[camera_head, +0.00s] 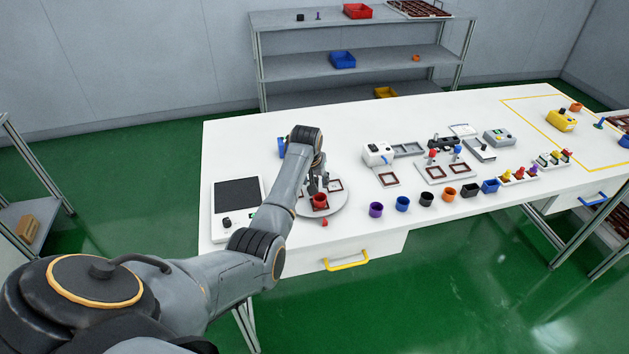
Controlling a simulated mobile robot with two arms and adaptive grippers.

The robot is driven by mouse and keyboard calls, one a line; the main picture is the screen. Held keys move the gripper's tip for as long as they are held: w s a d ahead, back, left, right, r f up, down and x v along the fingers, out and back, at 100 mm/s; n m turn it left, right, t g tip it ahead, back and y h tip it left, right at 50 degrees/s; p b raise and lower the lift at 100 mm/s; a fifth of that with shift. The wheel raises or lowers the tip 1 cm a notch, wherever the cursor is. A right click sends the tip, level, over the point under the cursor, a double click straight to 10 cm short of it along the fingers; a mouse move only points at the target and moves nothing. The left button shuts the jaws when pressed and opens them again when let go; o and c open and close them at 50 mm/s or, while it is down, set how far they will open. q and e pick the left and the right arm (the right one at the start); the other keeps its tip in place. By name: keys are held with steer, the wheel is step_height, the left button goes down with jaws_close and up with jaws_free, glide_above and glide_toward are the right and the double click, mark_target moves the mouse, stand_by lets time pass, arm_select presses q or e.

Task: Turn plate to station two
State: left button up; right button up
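A round grey turntable plate (341,203) lies on the white table, left of its middle. A dark red square frame (335,185) sits on it, and a red cup-like piece (320,201) stands near its front. A small red marker (325,222) shows at the plate's front edge. My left gripper (318,187) points down over the plate, just above or at the red piece. Its fingers are too small to tell whether they are open or touching. My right gripper is not in view.
A device with a dark panel (237,194) stands left of the plate. Cups, including purple (376,210) and blue (402,204) ones, line the front edge to the right. A white machine (377,154) stands behind. A yellow drawer handle (346,261) juts out below.

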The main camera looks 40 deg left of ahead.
arm_select(q)
steer(key=shift+w+f, duration=0.15)
steer(key=shift+f, duration=0.3)
jaws_close()
